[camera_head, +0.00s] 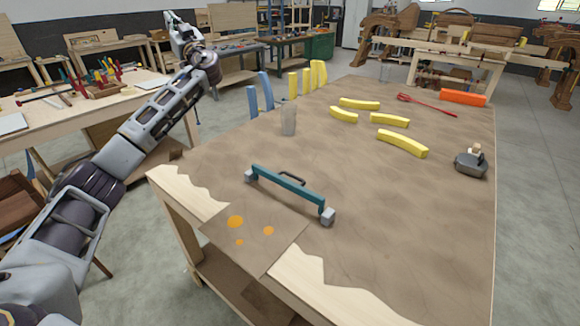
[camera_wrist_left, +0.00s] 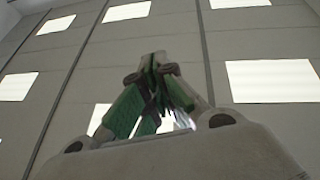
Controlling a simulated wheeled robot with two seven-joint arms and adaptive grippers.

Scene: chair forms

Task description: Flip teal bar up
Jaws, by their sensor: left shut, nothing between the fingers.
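The teal bar (camera_head: 286,188) lies on the near part of the brown-covered table (camera_head: 400,230). It has a grey block at each end and a dark handle (camera_head: 292,179) at its middle. My left arm comes in from the left and is raised. My left gripper (camera_head: 178,20) is high at the upper left, well apart from the bar. In the left wrist view its fingers (camera_wrist_left: 155,65) are together with nothing between them, pointing up at the ceiling. My right gripper is in neither view.
Several yellow curved pieces (camera_head: 402,143) lie farther back, with an orange block (camera_head: 463,97) and a red tool (camera_head: 425,104). A grey block (camera_head: 288,120) stands behind the bar. A dark plane-like tool (camera_head: 471,163) is at the right. The tabletop right of the bar is clear.

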